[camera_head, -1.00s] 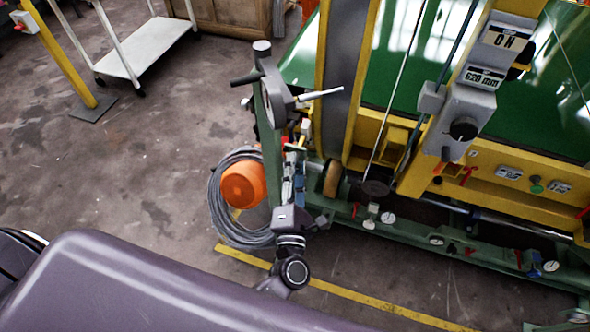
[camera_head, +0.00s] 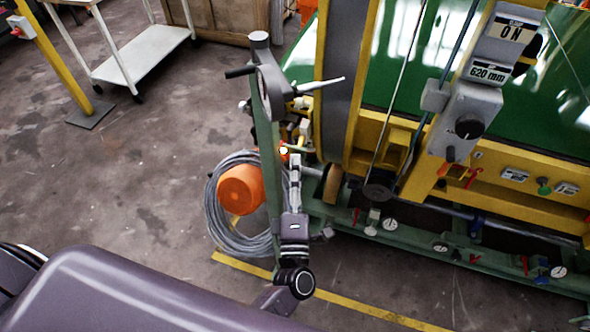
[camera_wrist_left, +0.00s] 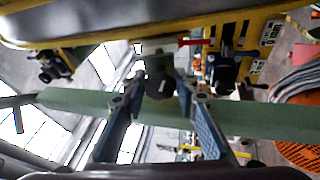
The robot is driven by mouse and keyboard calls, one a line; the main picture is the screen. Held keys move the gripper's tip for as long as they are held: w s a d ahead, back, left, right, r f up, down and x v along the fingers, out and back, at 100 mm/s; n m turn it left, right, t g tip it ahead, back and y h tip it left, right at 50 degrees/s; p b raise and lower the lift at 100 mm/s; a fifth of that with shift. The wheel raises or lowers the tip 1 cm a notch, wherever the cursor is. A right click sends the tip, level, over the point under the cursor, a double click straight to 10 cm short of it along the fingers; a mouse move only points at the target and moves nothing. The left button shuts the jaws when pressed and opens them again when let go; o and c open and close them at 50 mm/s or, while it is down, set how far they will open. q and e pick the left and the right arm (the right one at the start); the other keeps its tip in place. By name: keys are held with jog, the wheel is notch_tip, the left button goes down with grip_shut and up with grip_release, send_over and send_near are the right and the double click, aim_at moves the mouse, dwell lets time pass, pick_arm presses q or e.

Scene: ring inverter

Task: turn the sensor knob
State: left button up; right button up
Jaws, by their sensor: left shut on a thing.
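In the left wrist view a dark, faceted knob (camera_wrist_left: 158,82) sits on a pale mount between the two blue-grey fingers of my left gripper (camera_wrist_left: 159,80). The fingers are shut on it from both sides. In the head view my left gripper (camera_head: 294,165) reaches to the machine's left end, beside the green upright post; the knob it holds cannot be made out there. The right gripper is not in view.
A green upright with a handwheel (camera_head: 271,92) stands close beside my left arm. An orange drum (camera_head: 240,189) and coiled grey cable (camera_head: 217,222) lie on the floor to its left. A grey control box with a black dial (camera_head: 469,128) is further right. A white cart (camera_head: 143,58) stands behind.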

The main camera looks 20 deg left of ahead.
pick_arm(q)
jog(key=shift+f, duration=0.1)
jog(key=o, duration=0.9)
jog(key=shift+s+d, duration=0.1)
jog(key=shift+s, duration=0.05)
jog(key=v, duration=1.1)
jog(key=shift+s+f, duration=0.15)
jog(key=shift+s, duration=0.2)
